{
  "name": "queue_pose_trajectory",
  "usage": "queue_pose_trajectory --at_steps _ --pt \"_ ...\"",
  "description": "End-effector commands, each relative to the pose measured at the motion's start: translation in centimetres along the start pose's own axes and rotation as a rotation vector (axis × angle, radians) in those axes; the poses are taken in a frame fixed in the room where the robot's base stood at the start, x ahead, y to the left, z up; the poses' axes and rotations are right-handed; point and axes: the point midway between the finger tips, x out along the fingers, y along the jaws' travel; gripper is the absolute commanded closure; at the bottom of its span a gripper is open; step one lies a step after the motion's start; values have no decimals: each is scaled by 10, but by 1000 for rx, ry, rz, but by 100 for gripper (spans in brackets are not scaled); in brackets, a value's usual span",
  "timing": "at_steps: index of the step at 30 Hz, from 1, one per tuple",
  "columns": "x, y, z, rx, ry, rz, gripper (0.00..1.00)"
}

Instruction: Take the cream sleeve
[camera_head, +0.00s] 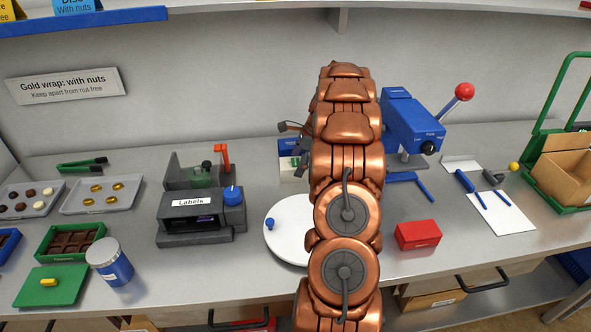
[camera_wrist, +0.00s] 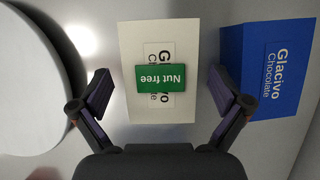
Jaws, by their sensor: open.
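The cream sleeve (camera_wrist: 134,40) stands in the middle of the wrist view, with a green "Nut free" label (camera_wrist: 163,78) across its printed face. My gripper (camera_wrist: 166,93) is open and empty, with one dark finger on each side of the sleeve and gaps between. I cannot tell whether the fingertips are level with it or above it. A blue Glacivo Chocolate sleeve (camera_wrist: 248,60) is just right of the cream one, close to the right finger. In the head view the cream sleeve (camera_head: 287,163) shows in front of the blue one (camera_head: 288,146), partly hidden by my arm.
A white round turntable (camera_head: 286,232) lies near the sleeves; its edge fills the left of the wrist view (camera_wrist: 30,90). A label machine (camera_head: 190,222) stands left, a blue lever press (camera_head: 405,125) right, and a red box (camera_head: 418,235) front right.

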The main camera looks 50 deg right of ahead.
Motion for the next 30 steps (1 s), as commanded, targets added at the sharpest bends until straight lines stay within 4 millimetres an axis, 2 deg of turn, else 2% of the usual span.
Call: queue_pose_trajectory --at_steps 4,18,30 --pt "0 0 0 0 0 0 1" --pt "0 0 0 0 0 0 48" --pt "-3 0 1 0 1 -2 48"
